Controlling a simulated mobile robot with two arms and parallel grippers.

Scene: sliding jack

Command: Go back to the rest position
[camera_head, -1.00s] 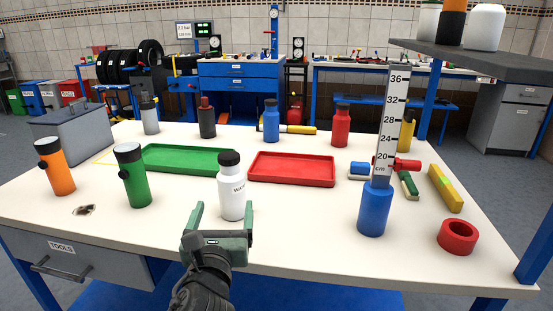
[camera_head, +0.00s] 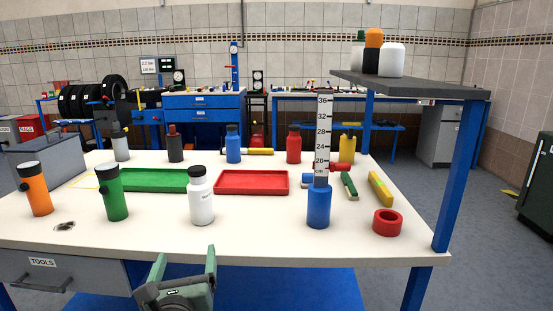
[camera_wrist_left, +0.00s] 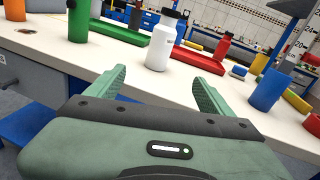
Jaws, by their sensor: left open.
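My left gripper (camera_head: 186,268) is at the bottom of the head view, in front of the table's front edge and below the table top. It is open, and nothing is between its green fingers; the left wrist view (camera_wrist_left: 158,95) also shows them apart. A white bottle with a black cap (camera_head: 201,196) stands upright on the white table (camera_head: 265,240), beyond the gripper and clear of it. In the left wrist view the white bottle (camera_wrist_left: 161,45) appears beyond the gap between the fingers. My right gripper does not show in either view.
A shelf (camera_head: 410,84) overhangs the right side.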

